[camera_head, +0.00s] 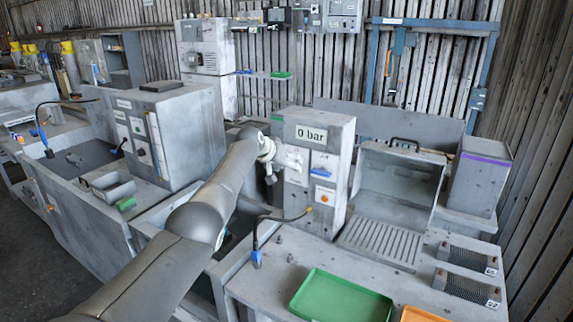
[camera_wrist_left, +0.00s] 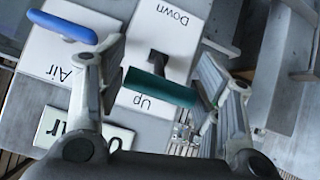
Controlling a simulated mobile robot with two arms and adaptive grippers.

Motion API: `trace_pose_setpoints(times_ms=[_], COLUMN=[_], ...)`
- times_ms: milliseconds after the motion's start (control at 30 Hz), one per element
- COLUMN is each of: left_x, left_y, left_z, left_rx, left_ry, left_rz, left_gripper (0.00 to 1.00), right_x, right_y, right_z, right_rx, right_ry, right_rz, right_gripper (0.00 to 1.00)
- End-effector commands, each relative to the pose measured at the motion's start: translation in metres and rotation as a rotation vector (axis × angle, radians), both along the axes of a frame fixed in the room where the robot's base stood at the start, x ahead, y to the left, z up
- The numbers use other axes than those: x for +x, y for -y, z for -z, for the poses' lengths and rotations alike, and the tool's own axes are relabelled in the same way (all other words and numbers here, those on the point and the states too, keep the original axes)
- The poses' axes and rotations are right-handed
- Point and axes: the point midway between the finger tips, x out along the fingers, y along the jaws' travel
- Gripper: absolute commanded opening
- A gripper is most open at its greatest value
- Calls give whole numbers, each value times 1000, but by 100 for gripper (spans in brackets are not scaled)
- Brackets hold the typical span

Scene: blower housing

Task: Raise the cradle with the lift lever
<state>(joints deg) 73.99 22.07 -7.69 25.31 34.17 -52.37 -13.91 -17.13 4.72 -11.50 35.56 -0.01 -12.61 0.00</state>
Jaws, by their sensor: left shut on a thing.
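The lift lever (camera_wrist_left: 160,88) has a dark green handle and a dark stem. It sits on a white plate marked "Up" and "Down", upside down in the left wrist view, with the handle beside the word "Up". My left gripper (camera_wrist_left: 165,95) is shut on the handle, one finger at each end of it. In the head view my left gripper (camera_head: 268,170) is at the left part of the front of the grey cabinet (camera_head: 333,135) with the "0 bar" display, and my arm hides part of it. I cannot make out the cradle for certain. My right gripper is not in view.
A blue air lever (camera_wrist_left: 62,27) is close beside my left gripper. A blue hose end (camera_head: 257,257) stands on the bench below. A green tray (camera_head: 342,298) and an orange tray (camera_head: 420,315) lie in front. A clear-fronted box (camera_head: 398,182) stands right of the cabinet.

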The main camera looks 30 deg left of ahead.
Motion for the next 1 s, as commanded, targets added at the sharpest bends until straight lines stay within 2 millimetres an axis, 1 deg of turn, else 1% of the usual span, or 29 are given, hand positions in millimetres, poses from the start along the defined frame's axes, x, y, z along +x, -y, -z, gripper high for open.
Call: trace_pose_setpoints(times_ms=[133,167,200,300,700,867,1000], left_x=[0,0,0,0,-1,-4,-11], left_y=[-1,-1,-1,-1,-1,-2,-3], left_z=[-3,-3,-3,-2,-1,-5,-11], left_rx=[4,4,4,3,2,0,1], left_ry=[5,5,5,4,3,4,6], left_rz=[0,0,0,-1,-1,1,0], left_gripper=[17,62,68,79,79,79,79], right_x=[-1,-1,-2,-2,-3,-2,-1], right_y=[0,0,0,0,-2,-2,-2], right_z=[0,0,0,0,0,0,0], right_rx=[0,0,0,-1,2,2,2], right_ry=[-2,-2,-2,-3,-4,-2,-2], right_rz=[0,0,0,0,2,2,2], right_gripper=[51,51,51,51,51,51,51])
